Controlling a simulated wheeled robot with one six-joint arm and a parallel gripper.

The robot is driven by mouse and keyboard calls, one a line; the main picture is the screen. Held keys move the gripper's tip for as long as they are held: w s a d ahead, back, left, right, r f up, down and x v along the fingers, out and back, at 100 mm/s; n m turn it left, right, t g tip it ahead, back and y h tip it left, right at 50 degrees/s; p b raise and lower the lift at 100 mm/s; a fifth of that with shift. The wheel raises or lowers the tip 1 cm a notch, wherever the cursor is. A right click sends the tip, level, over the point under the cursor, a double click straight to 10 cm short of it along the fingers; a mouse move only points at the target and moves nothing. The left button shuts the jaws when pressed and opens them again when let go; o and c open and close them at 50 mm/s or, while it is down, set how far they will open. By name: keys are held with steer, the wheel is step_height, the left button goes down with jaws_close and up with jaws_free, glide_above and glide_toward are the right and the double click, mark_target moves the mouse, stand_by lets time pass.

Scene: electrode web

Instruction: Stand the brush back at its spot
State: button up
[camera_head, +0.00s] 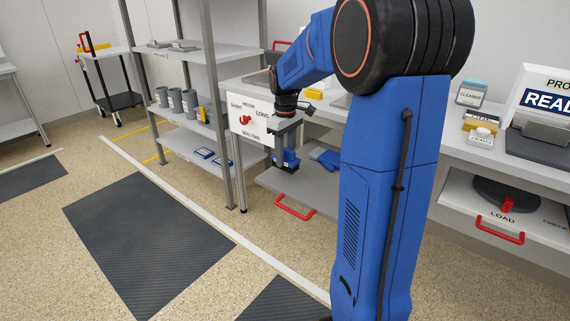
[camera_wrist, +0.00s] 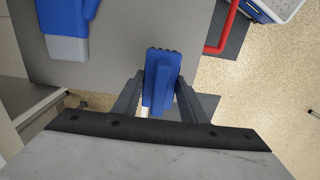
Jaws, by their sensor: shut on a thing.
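My gripper (camera_head: 287,137) points down over a pulled-out grey drawer board (camera_head: 326,200). It is shut on a blue block-shaped thing with a dark ridged end, which looks like the brush (camera_head: 286,160). In the wrist view the brush (camera_wrist: 160,82) sits between the two dark fingers (camera_wrist: 158,98). I cannot tell whether its lower end touches the board. A second blue thing with a grey end (camera_head: 326,158) lies on the board, to the right of the brush. In the wrist view this blue and grey thing (camera_wrist: 66,22) is at the upper left.
The board has a red handle (camera_head: 295,208) at its front. A panel with a red knob (camera_head: 246,120) stands to the left. A shelf rack (camera_head: 187,120) holds grey cups. A bench (camera_head: 470,135) with boxes and a READY display (camera_head: 545,98) is at right. Floor in front is clear.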

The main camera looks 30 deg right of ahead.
mark_target(286, 157)
steer(key=shift+f, duration=1.7)
steer(key=shift+f, duration=0.15)
steer(key=o, duration=1.1)
